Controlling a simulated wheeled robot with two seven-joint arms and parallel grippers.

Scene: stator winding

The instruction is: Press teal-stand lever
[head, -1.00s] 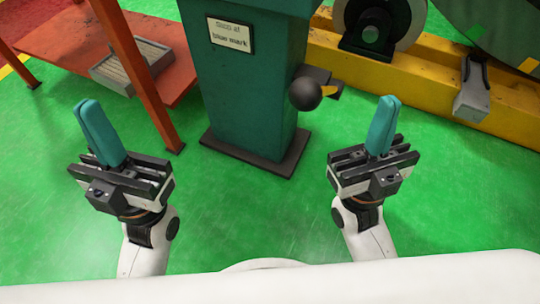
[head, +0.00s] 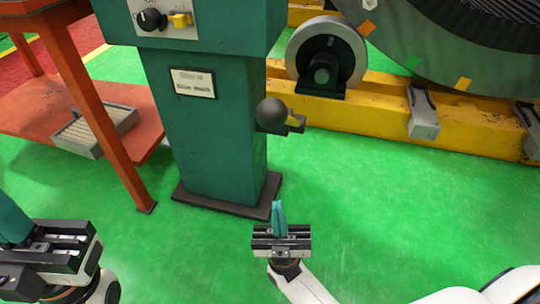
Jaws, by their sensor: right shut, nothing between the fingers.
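The teal stand (head: 215,130) stands on a dark base plate left of the middle. Its lever shows as a dark round knob (head: 271,113) on the stand's right side, with a short yellow-tipped bracket behind it. My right gripper (head: 279,205) is below the knob in the picture, apart from it, its teal fingers together and empty, pointing up. My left gripper (head: 12,222) is at the lower left edge, partly cut off. Its fingertips are out of the picture, so its opening cannot be told.
A control panel (head: 165,19) with a black knob and yellow switch tops the stand, above a small sign (head: 194,83). An orange table (head: 30,108) with a grey tray (head: 95,130) stands left. A yellow rail (head: 375,108) bears a roller (head: 326,54). Green floor is clear at right.

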